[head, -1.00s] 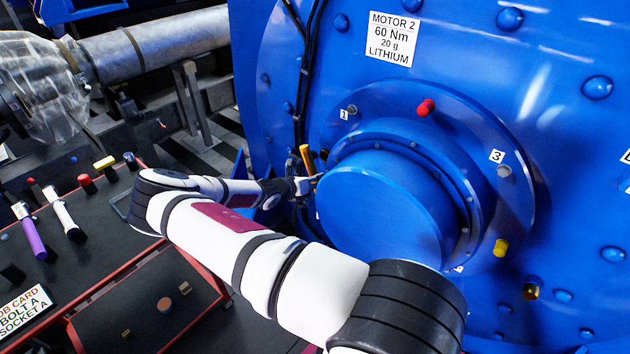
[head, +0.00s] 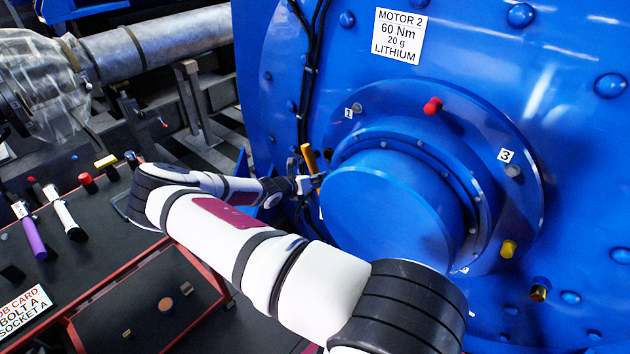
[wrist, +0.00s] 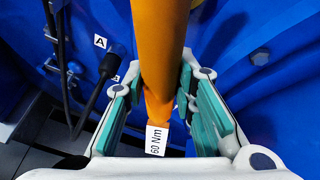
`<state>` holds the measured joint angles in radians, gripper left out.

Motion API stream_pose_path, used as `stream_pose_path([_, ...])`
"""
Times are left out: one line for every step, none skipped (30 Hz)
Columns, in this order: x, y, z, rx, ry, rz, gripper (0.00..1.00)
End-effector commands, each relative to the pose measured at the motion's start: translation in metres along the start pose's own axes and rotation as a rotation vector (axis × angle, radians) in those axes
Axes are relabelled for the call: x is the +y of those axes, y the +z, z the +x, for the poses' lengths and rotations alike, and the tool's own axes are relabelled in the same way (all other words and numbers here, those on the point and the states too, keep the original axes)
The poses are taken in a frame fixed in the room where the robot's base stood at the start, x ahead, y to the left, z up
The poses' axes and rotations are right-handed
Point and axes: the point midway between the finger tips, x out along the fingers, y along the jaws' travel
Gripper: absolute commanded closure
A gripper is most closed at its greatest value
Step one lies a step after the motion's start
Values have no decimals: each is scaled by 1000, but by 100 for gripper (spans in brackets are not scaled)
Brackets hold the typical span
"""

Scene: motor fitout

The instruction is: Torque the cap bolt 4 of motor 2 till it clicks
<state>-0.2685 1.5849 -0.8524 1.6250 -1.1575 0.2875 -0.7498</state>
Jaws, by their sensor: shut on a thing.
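The blue motor 2 (head: 390,215) fills the right of the head view, with its end cap facing me. Its label (head: 397,36) reads "MOTOR 2, 60 Nm, 20 g, LITHIUM". Cap bolts show near tag 1 (head: 356,108) and tag 3 (head: 513,170). Cap bolt 4 cannot be made out; the cap's lower left is hidden. My gripper (head: 308,184) is at the cap's left side, shut on an orange torque wrench (head: 307,157). In the wrist view the wrench (wrist: 157,45) stands between my green-padded jaws (wrist: 163,100). Its tag (wrist: 157,141) reads "60 Nm".
A red plug (head: 433,105) and a yellow plug (head: 508,249) sit on the cap flange. Black cables (head: 307,75) run down left of the cap. A dark bench (head: 85,245) at left holds tools, coloured caps and a job card (head: 27,312) reading "BOLT A, SOCKET A".

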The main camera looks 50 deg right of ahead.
Motion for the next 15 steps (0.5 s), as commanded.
stream_pose_path([3,2,1,-2,-5,-6,100])
stream_pose_path([4,2,1,-1,-7,-11,100])
stream_pose_path([5,2,1,0,-9,-17,100])
stream_pose_path([6,2,2,1,-10,-20,100])
stream_pose_path([6,2,2,2,-12,-24,100])
stream_pose_path([7,2,2,3,-15,-29,100])
stream_pose_path([8,2,2,4,-16,-32,100])
stream_pose_path([9,2,2,5,-18,-37,100])
stream_pose_path([10,2,2,6,-20,-42,100])
stream_pose_path([11,2,2,7,-22,-46,100])
stream_pose_path([12,2,3,8,-23,-49,100])
stream_pose_path([13,2,3,9,-26,-54,100])
stream_pose_path([14,2,3,10,-27,-58,100])
stream_pose_path([14,2,3,11,-29,-63,100])
stream_pose_path([15,2,3,12,-31,-68,100])
